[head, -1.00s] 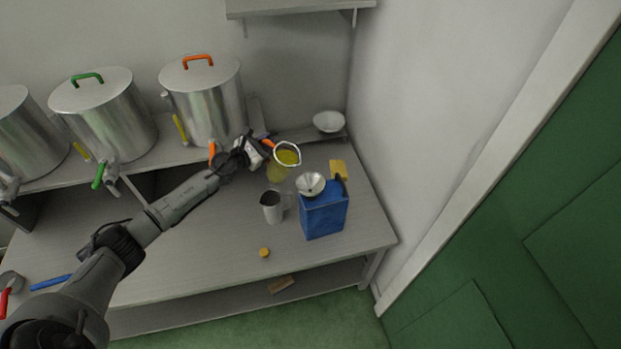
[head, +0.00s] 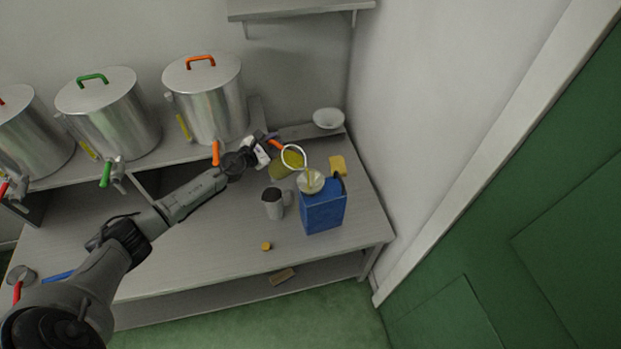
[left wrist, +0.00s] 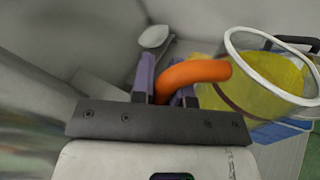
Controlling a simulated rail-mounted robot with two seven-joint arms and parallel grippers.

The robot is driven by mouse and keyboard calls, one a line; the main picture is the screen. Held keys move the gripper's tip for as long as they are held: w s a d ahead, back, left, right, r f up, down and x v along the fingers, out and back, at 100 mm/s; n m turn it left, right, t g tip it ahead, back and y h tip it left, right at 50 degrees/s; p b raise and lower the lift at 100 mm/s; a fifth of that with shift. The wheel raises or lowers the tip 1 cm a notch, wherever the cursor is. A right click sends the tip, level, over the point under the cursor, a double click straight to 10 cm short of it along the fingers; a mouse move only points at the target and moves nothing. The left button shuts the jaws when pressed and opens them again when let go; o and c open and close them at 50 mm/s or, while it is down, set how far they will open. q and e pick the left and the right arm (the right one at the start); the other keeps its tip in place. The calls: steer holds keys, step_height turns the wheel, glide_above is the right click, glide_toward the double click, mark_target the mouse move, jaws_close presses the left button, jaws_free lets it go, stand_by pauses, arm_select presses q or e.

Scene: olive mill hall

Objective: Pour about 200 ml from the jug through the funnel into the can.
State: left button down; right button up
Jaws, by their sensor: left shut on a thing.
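The clear jug (head: 284,166) holds yellow-green oil and is tilted to the right, its white rim over the funnel (head: 311,184). A thin yellow stream appears to run from the rim into the funnel. The funnel sits on top of the blue can (head: 322,212), which stands upright on the bench. My left gripper (head: 271,144) is shut on the jug's orange handle. In the left wrist view the gripper's purple fingers (left wrist: 164,82) clasp the handle, with the jug (left wrist: 262,92) at the right. The oil level inside the can is hidden. My right gripper is not in view.
A metal measuring cup (head: 273,204) stands just left of the can. A yellow cap (head: 266,246) lies in front. A yellow sponge (head: 338,165) and a white bowl (head: 328,118) are behind. Steel tanks (head: 206,98) with taps stand on the shelf at left.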

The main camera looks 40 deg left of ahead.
mark_target(273, 142)
arm_select(q)
steer(key=shift+w+d+r+m+p, duration=0.1)
steer(key=shift+d+r+m+p, duration=0.5)
steer(key=shift+p, duration=0.85)
steer(key=shift+d+r+m+p, duration=0.15)
steer(key=shift+r+m+p, duration=0.2)
steer(key=shift+p, duration=0.5)
steer(key=shift+r+p, duration=0.2)
steer(key=shift+p, duration=0.2)
steer(key=shift+d, duration=0.1)
steer(key=shift+m, duration=0.25)
steer(key=shift+w+p, duration=0.1)
steer(key=shift+p, duration=0.2)
steer(key=shift+d+m+g+p, duration=0.15)
steer(key=shift+m+g+p, duration=0.15)
steer(key=shift+p, duration=0.05)
steer(key=shift+d+m+y+p, duration=0.15)
steer(key=shift+m+y+p, duration=0.15)
steer(key=shift+y+p, duration=0.15)
steer(key=shift+d+r+p, duration=0.15)
steer(key=shift+r+p, duration=0.1)
steer(key=shift+p, duration=0.45)
